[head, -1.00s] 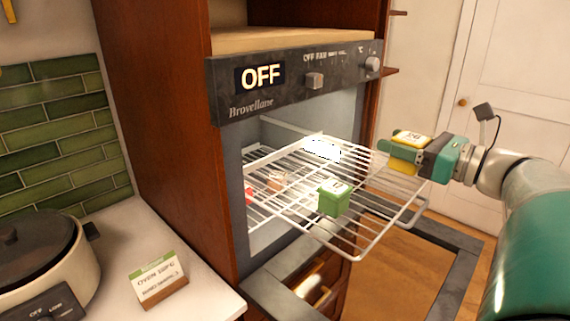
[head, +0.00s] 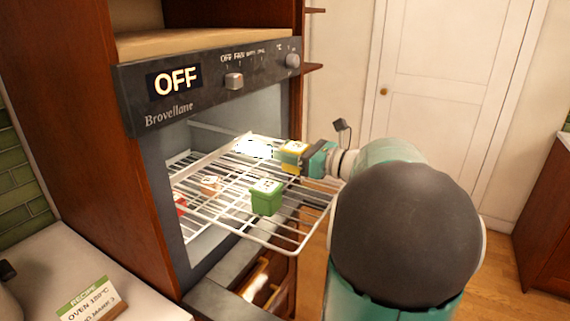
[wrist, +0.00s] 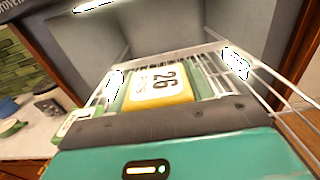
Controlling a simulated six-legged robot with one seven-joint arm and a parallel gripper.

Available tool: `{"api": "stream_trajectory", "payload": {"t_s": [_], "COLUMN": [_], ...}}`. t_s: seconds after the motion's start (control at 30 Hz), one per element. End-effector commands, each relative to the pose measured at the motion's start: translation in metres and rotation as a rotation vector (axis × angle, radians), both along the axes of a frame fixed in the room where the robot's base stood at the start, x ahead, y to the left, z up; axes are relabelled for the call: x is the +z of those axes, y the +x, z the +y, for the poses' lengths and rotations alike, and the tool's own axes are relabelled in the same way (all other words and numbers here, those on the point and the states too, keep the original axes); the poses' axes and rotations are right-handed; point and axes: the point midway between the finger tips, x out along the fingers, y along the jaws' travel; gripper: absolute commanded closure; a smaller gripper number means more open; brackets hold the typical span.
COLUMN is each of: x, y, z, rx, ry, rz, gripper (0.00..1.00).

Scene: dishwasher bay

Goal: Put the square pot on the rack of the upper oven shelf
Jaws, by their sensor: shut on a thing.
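My gripper (head: 300,156) is shut on a square pot (head: 292,147) with a yellow top and a label. In the wrist view the pot (wrist: 158,90) shows the number 26, with green fingers on both sides. The wire rack (head: 240,219) is pulled out of the upper oven. The pot is over the rack's right side, beside a bright white outlined patch (head: 257,148). I cannot tell whether it touches the wires. The pot's underside is hidden.
A green square pot (head: 266,197) stands near the rack's front. A small pinkish pot (head: 211,185) and a red one (head: 180,204) are further left. The oven's control panel (head: 215,82) is above, reading OFF. A recipe card (head: 88,298) stands on the left counter.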

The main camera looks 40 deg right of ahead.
Motion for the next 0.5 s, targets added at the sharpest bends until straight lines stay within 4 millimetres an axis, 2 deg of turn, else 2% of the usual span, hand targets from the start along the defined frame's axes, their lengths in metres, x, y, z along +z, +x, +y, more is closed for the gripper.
{"api": "stream_trajectory", "payload": {"t_s": [0.1, 0.3, 0.5], "x": [-0.011, -0.038, -0.038], "y": [0.009, 0.008, 0.008], "z": [-0.003, -0.003, -0.003], "rx": [0.000, 0.000, 0.000], "ry": [0.003, 0.003, -0.001], "rz": [0.001, 0.000, -0.001], "gripper": [0.76, 0.76, 0.76]}}
